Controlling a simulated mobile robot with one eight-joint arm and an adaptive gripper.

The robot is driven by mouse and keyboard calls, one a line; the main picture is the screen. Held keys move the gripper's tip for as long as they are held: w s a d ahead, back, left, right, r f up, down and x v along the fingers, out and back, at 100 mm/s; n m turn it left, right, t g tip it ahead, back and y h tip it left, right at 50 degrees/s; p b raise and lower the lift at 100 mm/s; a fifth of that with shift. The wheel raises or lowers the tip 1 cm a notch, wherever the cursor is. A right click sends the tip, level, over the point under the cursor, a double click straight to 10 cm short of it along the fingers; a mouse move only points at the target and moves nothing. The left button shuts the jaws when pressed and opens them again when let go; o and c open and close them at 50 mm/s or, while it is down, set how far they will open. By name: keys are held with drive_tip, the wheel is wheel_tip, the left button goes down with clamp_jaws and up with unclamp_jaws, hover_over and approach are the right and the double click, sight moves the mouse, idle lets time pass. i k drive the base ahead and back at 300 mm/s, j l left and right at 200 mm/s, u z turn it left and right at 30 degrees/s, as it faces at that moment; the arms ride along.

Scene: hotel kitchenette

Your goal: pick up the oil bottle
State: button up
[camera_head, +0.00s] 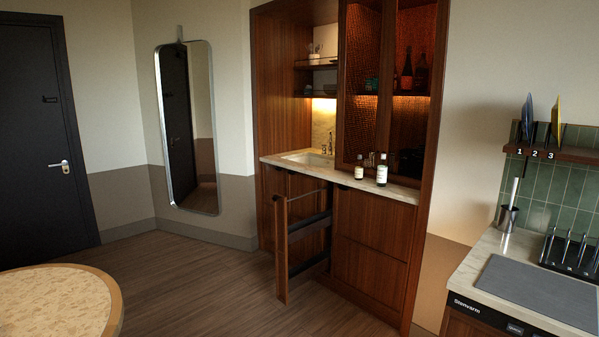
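Two small bottles with pale labels stand upright on the marble counter of the wooden kitchenette unit. The larger bottle (382,172) is on the right, and the smaller bottle (359,170) is left of it. Their labels are too small to read, so I cannot tell which is the oil bottle. Tall dark bottles (406,76) also stand on a cabinet shelf above. My gripper is not in view.
A tall pull-out drawer (283,248) stands open below the counter and juts into the floor. A round table (112,310) is at the lower left. Another counter (488,258) with a dark warming plate (540,290) is at the right. The wooden floor between is clear.

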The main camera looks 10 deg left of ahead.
sight(358, 170)
drive_tip(key=i+j+z, duration=0.35)
drive_tip(key=i+j, duration=0.25)
drive_tip(key=i, duration=0.4)
drive_tip(key=i+j+z, duration=0.3)
drive_tip(key=i+j, duration=0.55)
drive_tip(key=i+j+z, duration=0.2)
drive_tip(key=i, duration=0.35)
drive_tip(key=i+j+z, duration=0.15)
drive_tip(key=i, duration=0.35)
drive_tip(key=i+j+z, duration=0.2)
drive_tip(key=i, duration=0.3)
drive_tip(key=i+j, duration=0.35)
drive_tip(key=j, duration=0.15)
